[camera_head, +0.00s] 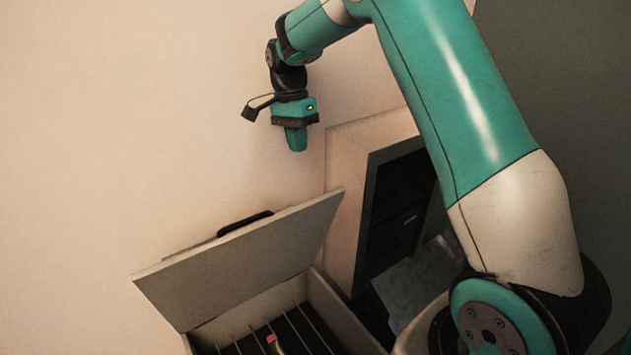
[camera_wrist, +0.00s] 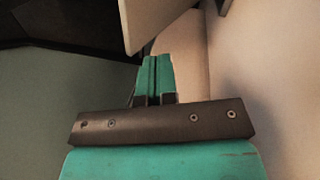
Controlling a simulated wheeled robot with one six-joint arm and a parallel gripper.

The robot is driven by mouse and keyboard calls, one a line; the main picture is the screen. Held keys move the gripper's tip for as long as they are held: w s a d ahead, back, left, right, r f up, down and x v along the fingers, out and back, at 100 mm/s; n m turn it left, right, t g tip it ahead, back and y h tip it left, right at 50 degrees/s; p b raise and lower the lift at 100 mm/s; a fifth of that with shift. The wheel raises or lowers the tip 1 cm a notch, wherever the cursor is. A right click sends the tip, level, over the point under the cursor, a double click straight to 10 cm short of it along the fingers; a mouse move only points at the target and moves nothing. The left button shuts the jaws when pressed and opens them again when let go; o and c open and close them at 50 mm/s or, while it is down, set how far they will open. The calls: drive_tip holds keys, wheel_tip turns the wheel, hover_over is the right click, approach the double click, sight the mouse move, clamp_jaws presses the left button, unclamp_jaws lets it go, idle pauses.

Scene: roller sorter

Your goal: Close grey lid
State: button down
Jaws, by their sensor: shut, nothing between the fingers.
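The grey lid (camera_head: 245,262) stands raised and tilted back over a box (camera_head: 345,320) at the bottom of the head view. A dark handle (camera_head: 245,223) sits on the lid's far side, partly hidden by its top edge. My gripper (camera_head: 297,146) is above and apart from the lid, close to the wall, with fingers pointing down. In the wrist view my gripper's green fingers (camera_wrist: 154,75) are together with nothing between them. A pale panel edge (camera_wrist: 150,22) shows just beyond the fingertips; I cannot tell if it is the lid.
The open box holds thin dividers and a small pink-tipped item (camera_head: 272,339). A pale frame with a dark opening (camera_head: 395,205) stands right of the lid. A plain wall (camera_head: 110,130) rises behind and left, with free room above the lid.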

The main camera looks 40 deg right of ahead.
drive_tip(key=s+d+f+m+p, duration=0.1)
drive_tip(key=f+p, duration=0.1)
drive_tip(key=f, duration=0.2)
drive_tip(key=s+d+f+m+p, duration=0.1)
drive_tip(key=f, duration=0.3)
drive_tip(key=s+f+m+p, duration=0.1)
drive_tip(key=f+p, duration=0.1)
drive_tip(key=f, duration=0.2)
drive_tip(key=shift+s+d+g+p, duration=0.25)
drive_tip(key=shift+d+g+p, duration=0.05)
drive_tip(key=shift+d, duration=0.1)
drive_tip(key=shift+s+f, duration=0.25)
drive_tip(key=shift+s, duration=0.05)
